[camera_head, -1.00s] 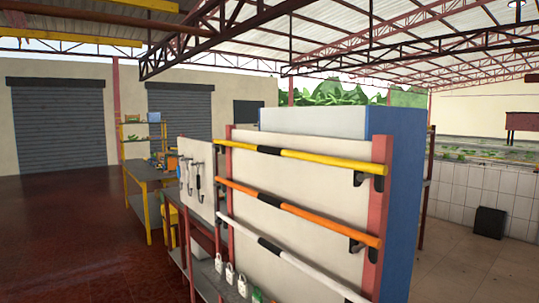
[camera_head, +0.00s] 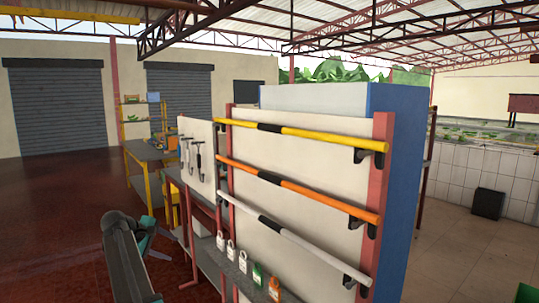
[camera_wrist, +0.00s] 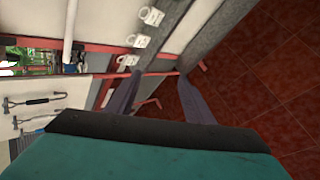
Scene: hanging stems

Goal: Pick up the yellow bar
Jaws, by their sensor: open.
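The yellow bar (camera_head: 330,137) lies across the upper front of a white panel in the head view. It has a black middle section, and a black hook holds it near its right end. My gripper (camera_wrist: 162,73) is open, with two dark fingers spread apart and no object seen held between them. In the head view my arm is at the lower left, below and left of the bar and well apart from it. I cannot make out the yellow bar in the wrist view.
An orange bar (camera_head: 320,195) and a white bar (camera_head: 312,247) hang below on the same panel (camera_head: 300,165). Several small items, including a green one (camera_head: 257,275), stand along a low shelf. Hanging tools (camera_head: 198,157) are at the left. Open red floor (camera_head: 50,215) lies left.

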